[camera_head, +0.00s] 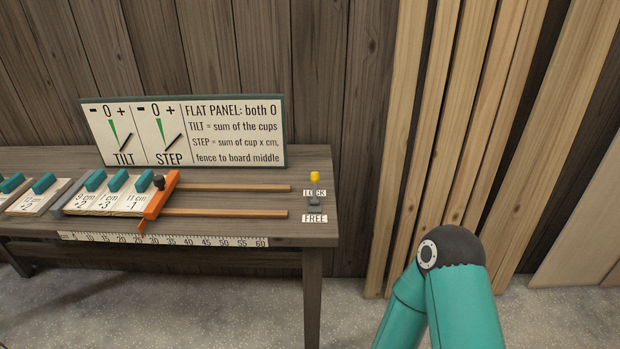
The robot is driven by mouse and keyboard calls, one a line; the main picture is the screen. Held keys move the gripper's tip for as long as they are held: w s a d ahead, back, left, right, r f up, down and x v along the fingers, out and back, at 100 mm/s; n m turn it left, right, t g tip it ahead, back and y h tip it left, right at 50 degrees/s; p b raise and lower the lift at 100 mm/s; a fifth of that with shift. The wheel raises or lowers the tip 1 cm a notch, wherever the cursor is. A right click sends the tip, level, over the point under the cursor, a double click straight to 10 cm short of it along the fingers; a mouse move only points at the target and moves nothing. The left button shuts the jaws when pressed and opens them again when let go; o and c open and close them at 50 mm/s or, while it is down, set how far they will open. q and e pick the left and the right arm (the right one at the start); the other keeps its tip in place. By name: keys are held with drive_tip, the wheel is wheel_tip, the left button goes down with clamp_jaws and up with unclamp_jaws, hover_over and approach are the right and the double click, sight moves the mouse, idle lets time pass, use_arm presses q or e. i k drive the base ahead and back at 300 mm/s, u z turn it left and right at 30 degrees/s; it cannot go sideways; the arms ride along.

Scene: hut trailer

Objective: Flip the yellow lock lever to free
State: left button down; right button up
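The yellow lock lever (315,177) stands near the right end of the wooden table (250,228). Its yellow knob is on top of a dark stem and a grey base. A LOCK label (308,193) lies just behind its base and a FREE label (314,218) lies in front of it. The lever looks about upright, with the knob toward the LOCK side. My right arm shows at the lower right as teal links, apart from the table. Neither gripper is in view.
An orange fence (160,197) with a dark knob sits on two rails, beside white cards (105,200) with teal handles. A sign panel (190,132) stands behind. A ruler (165,240) runs along the front edge. Boards (440,130) lean at the right. The tabletop around the lever is clear.

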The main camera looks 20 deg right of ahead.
sight(315, 176)
drive_tip(key=z, duration=0.55)
drive_tip(key=i, duration=0.5)
drive_tip(key=z, duration=0.05)
